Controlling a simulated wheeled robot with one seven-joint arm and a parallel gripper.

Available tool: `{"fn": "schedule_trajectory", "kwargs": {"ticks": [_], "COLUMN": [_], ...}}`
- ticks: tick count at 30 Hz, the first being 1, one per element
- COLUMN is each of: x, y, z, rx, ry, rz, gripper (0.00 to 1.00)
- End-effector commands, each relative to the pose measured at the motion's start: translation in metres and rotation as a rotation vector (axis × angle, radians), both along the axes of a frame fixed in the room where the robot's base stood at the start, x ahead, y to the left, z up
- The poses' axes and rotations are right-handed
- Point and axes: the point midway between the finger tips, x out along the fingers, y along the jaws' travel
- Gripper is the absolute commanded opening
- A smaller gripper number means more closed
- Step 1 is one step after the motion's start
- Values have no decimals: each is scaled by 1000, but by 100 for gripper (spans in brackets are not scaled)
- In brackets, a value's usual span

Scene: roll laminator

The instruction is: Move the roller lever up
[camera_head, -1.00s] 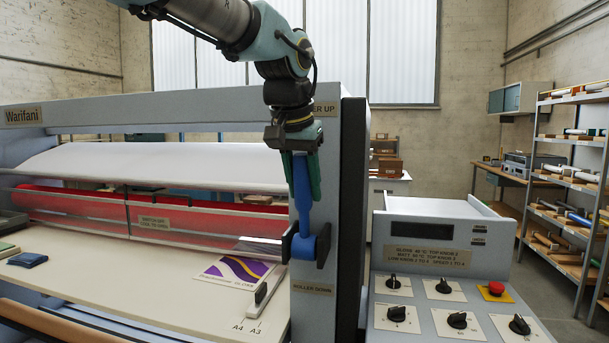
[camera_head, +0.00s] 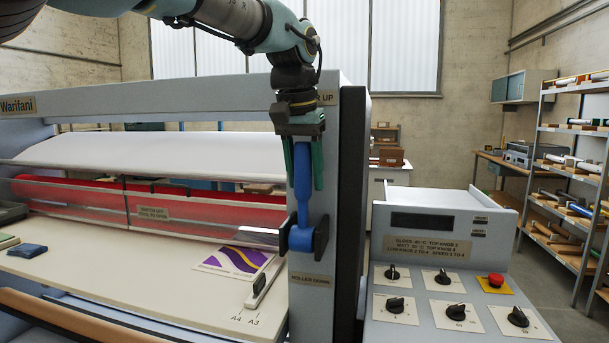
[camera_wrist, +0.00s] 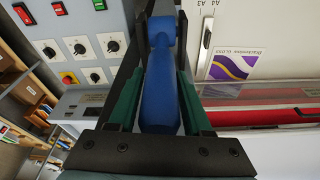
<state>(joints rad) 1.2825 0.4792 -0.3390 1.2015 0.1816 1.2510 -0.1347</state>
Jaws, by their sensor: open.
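The blue roller lever (camera_head: 302,190) is on the laminator's right end post, its pivot between dark brackets just above the "ROLLER DOWN" label (camera_head: 312,279). The lever stands upright from the pivot, its tip reaching up toward my gripper. My gripper (camera_head: 304,180) points down over the lever, with green fingers on either side of its upper part. In the wrist view the blue lever (camera_wrist: 160,90) lies between the two open green fingers (camera_wrist: 158,100), with a narrow gap visible at the right. The "UP" label (camera_head: 325,97) is partly hidden behind my arm.
The control panel (camera_head: 450,290) with knobs and a red stop button (camera_head: 495,281) stands to the right. The feed table (camera_head: 130,275) with a purple-patterned sheet (camera_head: 235,261) lies to the left. Red rollers (camera_head: 70,195) sit behind it. Shelves (camera_head: 570,170) stand far right.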

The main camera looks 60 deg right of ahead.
Motion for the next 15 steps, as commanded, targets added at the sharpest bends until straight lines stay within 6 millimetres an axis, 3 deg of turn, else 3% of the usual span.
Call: {"fn": "schedule_trajectory", "kwargs": {"ticks": [5,15], "x": [0,0], "y": [1,2], "z": [0,5], "rx": [2,2], "ry": [-1,-2], "rz": [-1,-1], "gripper": [71,71]}}
